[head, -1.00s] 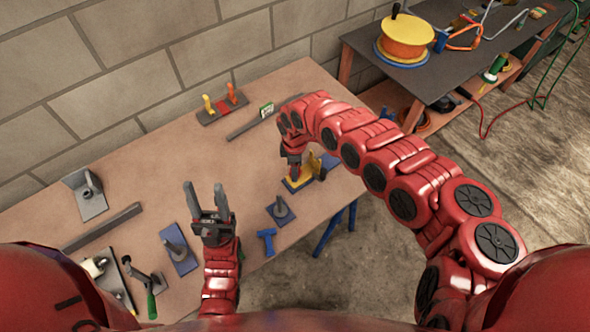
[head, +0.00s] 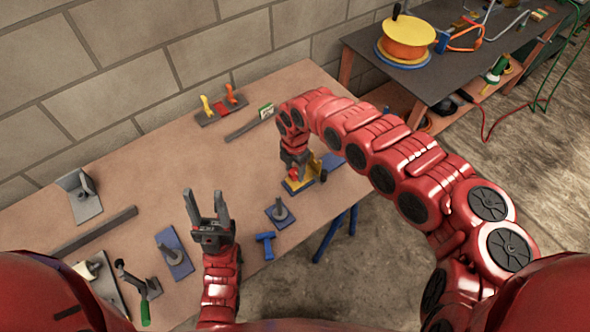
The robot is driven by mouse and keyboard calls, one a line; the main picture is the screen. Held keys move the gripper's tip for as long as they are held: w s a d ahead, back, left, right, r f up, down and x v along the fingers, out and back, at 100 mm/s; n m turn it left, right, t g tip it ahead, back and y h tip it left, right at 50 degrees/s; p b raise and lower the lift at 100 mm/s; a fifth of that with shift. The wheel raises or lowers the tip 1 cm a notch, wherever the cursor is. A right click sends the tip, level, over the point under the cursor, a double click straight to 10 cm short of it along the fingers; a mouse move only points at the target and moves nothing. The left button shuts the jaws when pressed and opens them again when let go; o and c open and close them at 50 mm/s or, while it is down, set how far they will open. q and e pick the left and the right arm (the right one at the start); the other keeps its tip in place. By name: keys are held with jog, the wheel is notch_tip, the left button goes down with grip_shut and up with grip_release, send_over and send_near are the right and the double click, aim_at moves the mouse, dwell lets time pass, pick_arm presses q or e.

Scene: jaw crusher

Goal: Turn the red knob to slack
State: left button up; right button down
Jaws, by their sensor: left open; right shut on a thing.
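The yellow jaw crusher (head: 313,168) on a blue base stands near the right front edge of the table. A small red part, apparently the red knob (head: 293,173), shows low on its left side. My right gripper (head: 294,164) points down over the crusher and is shut on this red knob. The fingers and wrist hide most of the knob, so its setting cannot be read. My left gripper (head: 203,196) is open and empty, fingers pointing up the picture, above the table and well left of the crusher.
A blue T-shaped piece (head: 265,244) and a blue block with a grey post (head: 280,212) lie between my grippers. A blue plate (head: 174,253) is left of my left gripper. A yellow-and-red fixture (head: 221,107) stands at the back. The table's (head: 150,205) middle is clear.

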aim_at(295, 171)
jog(key=shift+n, duration=0.3)
dwell(0.4)
jog(key=shift+c, duration=1.4)
grip_release()
notch_tip(295, 171, up, 5)
jog(key=shift+w+r+b, duration=0.1)
jog(key=shift+r+b, duration=0.05)
jog(key=shift+b, duration=0.35)
notch_tip(295, 171, up, 12)
jog(key=p, duration=0.8)
jog(key=shift+p, duration=0.35)
